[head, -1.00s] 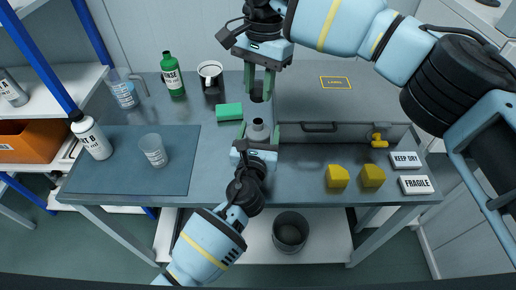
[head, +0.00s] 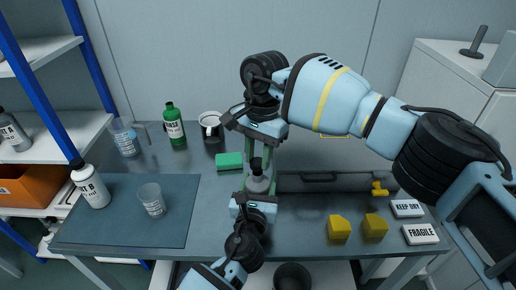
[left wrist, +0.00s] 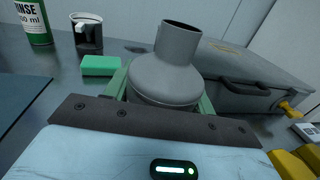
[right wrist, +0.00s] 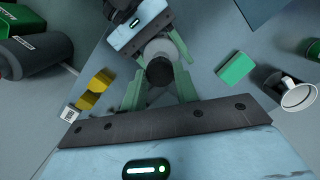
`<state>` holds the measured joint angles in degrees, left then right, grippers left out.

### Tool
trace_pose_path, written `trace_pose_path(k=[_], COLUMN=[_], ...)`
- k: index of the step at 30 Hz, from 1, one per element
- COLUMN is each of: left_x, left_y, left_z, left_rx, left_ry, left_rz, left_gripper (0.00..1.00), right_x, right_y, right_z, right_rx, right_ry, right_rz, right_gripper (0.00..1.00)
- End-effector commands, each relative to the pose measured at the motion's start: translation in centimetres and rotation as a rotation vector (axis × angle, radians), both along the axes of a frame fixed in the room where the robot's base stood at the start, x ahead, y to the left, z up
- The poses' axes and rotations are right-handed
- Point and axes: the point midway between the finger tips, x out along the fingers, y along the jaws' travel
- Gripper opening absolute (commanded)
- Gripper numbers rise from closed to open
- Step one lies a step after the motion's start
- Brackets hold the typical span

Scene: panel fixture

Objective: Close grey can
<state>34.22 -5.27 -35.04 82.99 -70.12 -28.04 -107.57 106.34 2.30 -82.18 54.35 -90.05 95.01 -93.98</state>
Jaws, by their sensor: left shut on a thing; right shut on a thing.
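The grey can (head: 258,185) has a wide body and a narrow neck, and stands near the middle of the bench. In the left wrist view the can (left wrist: 168,78) sits between my left gripper's green fingers, its neck uncovered at the top. My left gripper (head: 256,191) is shut on the can's body from the front. My right gripper (head: 258,160) points down from above, shut on a dark round cap (head: 256,165) just over the neck. In the right wrist view the cap (right wrist: 160,72) partly hides the can (right wrist: 158,48) beyond it.
A green block (head: 229,161), black mug (head: 211,128) and green bottle (head: 174,128) stand behind left. A grey case (head: 335,184) lies close on the right, with yellow blocks (head: 339,229) in front. A clear cup (head: 151,200) stands on the dark mat (head: 120,225).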

Motion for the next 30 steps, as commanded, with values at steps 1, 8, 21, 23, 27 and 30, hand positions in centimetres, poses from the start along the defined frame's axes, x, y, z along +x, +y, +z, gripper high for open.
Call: trace_pose_path(k=[1,8,21,23,27,30], left_x=[0.0,0.0,0.0,0.0,0.0,0.0], left_y=[0.0,0.0,0.0,0.0,0.0,0.0], left_z=[0.0,0.0,0.0,0.0,0.0,0.0], left_rx=[0.0,0.0,0.0,0.0,0.0,0.0], left_ry=[0.001,0.001,0.001,0.001,0.001,0.001], left_rz=[0.0,0.0,0.0,0.0,0.0,0.0], left_gripper=[0.14,0.14,0.14,0.14,0.14,0.14], right_x=[0.0,0.0,0.0,0.0,0.0,0.0], right_y=[0.0,0.0,0.0,0.0,0.0,0.0], right_z=[0.0,0.0,-1.0,-1.3,-1.8,-1.8], right_rx=[0.0,0.001,0.0,0.0,0.001,0.001], right_ry=[-0.001,-0.001,0.002,0.002,0.0,0.0], right_rz=[0.0,0.0,-0.001,-0.001,-0.002,-0.002], right_gripper=[0.09,0.09,0.09,0.09,0.09,0.09])
